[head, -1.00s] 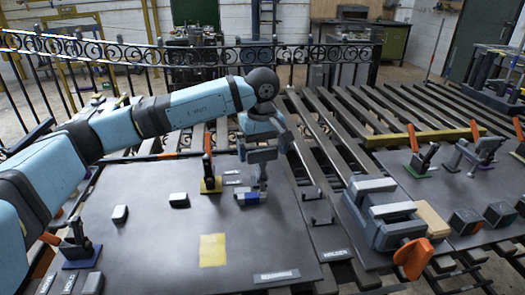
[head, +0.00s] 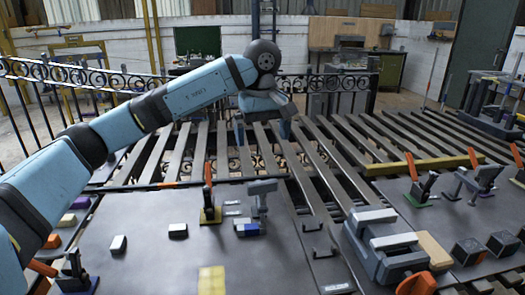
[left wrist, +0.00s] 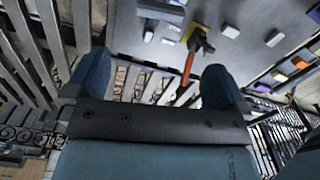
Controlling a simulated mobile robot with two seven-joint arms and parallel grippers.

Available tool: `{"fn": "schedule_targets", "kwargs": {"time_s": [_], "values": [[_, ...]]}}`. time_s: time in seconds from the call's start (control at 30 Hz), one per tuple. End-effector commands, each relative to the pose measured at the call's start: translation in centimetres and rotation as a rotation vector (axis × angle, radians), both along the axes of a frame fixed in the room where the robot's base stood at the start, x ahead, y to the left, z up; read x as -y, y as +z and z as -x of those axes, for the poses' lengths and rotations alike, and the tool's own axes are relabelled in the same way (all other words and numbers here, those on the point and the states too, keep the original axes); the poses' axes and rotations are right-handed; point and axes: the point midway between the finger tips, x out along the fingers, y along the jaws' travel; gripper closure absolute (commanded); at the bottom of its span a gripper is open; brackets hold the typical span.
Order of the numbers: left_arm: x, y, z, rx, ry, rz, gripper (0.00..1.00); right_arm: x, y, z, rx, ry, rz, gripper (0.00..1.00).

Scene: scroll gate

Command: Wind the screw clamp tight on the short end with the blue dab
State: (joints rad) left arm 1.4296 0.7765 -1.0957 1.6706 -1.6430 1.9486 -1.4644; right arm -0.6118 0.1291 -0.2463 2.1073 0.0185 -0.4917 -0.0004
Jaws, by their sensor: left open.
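A grey upright clamp (head: 263,190), which looks like the screw clamp, stands on the dark panel. It is beside a small blue-and-white block (head: 249,229), which seems to carry the blue dab. I cannot tell whether the clamp touches the block or how tight it is. My left gripper (head: 266,118) hangs behind and above the clamp, apart from it. In the left wrist view its two blue fingers (left wrist: 156,72) are spread with nothing between them. The clamp shows there only partly, at the top edge (left wrist: 160,11). My right gripper is not in view.
An orange-handled toggle clamp (head: 210,205) stands left of the grey clamp. Light blocks (head: 178,230) and a yellow square (head: 212,280) are on the panel. A vise with an orange handle (head: 415,286) is at the right. Slatted bars (head: 330,150) lie behind.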

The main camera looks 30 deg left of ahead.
Motion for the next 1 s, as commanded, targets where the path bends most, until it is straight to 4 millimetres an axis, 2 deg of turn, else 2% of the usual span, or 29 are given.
{"fn": "schedule_targets", "kwargs": {"time_s": [0.13,0.47,0.57,0.67,1.0], "values": [[0.0,0.7,0.0,-0.001,0.0,-0.001,0.0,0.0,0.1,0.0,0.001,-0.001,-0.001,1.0],[0.0,0.8,0.0,0.0,0.006,-0.001,0.0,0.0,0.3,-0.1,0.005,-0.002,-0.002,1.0],[0.1,0.9,0.1,0.003,0.068,-0.009,0.0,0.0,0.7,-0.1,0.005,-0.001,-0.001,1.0],[0.3,0.9,0.2,0.016,0.215,-0.026,0.0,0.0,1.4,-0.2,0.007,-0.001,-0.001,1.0],[1.2,0.4,0.8,0.121,1.0,-0.067,0.0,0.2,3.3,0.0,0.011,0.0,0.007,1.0]]}}
